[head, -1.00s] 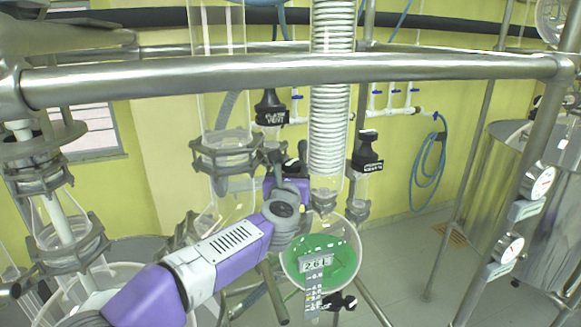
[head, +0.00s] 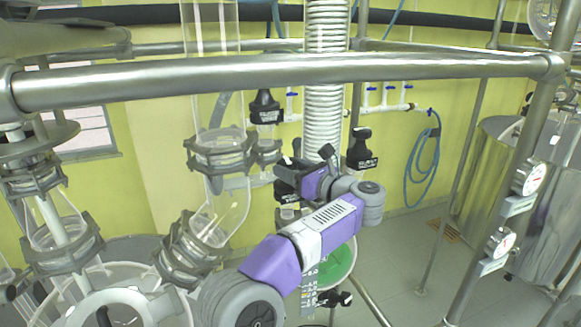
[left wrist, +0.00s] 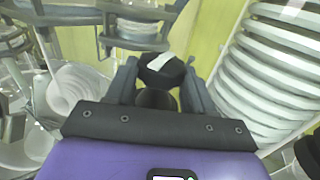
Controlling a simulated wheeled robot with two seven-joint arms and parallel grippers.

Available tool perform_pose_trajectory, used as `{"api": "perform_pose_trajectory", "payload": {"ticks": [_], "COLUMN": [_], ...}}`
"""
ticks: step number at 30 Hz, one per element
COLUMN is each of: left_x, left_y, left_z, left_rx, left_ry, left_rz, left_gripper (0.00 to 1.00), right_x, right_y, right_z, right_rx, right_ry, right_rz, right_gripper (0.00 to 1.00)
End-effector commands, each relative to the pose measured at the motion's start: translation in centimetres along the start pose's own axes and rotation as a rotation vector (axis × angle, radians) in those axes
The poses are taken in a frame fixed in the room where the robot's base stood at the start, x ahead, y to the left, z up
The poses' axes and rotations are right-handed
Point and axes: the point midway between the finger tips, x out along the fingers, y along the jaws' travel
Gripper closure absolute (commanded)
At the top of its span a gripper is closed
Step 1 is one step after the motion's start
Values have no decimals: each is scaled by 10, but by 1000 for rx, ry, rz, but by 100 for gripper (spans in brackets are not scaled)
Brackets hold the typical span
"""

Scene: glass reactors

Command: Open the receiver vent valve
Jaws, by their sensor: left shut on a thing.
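A black valve knob with a white label strip (left wrist: 160,68) sits between the fingers of my left gripper (left wrist: 160,88) in the left wrist view. The gripper is shut on it. In the head view my left gripper (head: 296,178) is beside the white coil column, and the black knob there is partly hidden by it. I cannot read its label or tell whether the valve is open. The receiver vessel with green liquid (head: 341,262) is below, partly covered by my left arm. My right gripper is out of view.
Two other black-capped valves stand close by, one on the left (head: 265,106) and one on the right (head: 363,149). The coil column (head: 326,90) rises behind the gripper. A steel rail (head: 280,72) crosses in front. Glass columns with grey clamps (head: 220,150) stand left.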

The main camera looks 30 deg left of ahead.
Motion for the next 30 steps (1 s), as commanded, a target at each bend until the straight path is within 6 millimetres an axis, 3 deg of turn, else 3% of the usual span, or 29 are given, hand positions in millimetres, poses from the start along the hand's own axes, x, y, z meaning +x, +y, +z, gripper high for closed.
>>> {"api": "perform_pose_trajectory", "payload": {"ticks": [10,26,27,30], "left_x": [1,2,2,1], "left_y": [-2,-2,-2,-2], "left_z": [2,3,3,2], "left_rx": [0,-2,-3,-2], "left_ry": [-4,-7,-7,-5], "left_rz": [132,153,153,153], "left_gripper": [78,78,43,28], "right_x": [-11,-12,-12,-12], "right_y": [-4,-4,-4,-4], "right_z": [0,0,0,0], "right_rx": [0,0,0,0], "right_ry": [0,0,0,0], "right_rz": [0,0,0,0], "right_gripper": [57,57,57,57]}}
